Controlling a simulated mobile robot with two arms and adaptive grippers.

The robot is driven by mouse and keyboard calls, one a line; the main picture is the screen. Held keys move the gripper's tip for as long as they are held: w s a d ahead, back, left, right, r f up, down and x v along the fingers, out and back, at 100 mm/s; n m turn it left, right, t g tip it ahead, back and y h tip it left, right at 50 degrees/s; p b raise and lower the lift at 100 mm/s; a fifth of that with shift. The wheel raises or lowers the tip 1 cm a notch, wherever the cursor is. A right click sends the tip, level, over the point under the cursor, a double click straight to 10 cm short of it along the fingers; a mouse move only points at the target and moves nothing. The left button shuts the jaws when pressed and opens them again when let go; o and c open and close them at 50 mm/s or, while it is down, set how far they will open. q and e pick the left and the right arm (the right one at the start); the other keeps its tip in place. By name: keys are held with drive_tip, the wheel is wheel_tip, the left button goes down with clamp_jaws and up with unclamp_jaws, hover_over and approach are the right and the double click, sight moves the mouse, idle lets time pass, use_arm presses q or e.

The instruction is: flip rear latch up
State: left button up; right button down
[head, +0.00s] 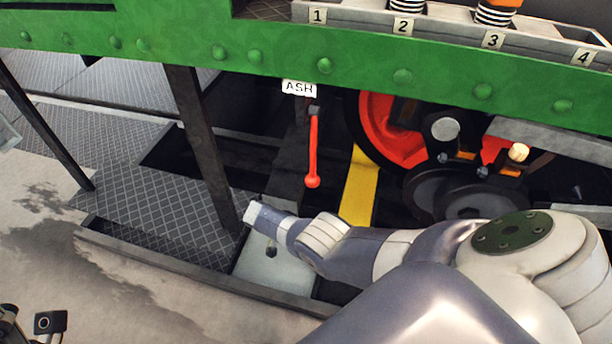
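No part is marked as the rear latch, and I cannot tell for certain which one it is. A small dark knob-like piece (271,251) shows against a pale grey panel (285,272) low in the middle, just below my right forearm. My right arm reaches in from the lower right, and its pale wrist end lies over the top of this panel. The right gripper's fingers do not show. Dark parts, apparently of my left gripper (30,322), show at the bottom left corner, far from the panel; their opening is unclear.
A dark post (203,145) stands left of the panel. Red wheel (388,140) and yellow bar (360,188) are to the right. A numbered rack (445,38) is above.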

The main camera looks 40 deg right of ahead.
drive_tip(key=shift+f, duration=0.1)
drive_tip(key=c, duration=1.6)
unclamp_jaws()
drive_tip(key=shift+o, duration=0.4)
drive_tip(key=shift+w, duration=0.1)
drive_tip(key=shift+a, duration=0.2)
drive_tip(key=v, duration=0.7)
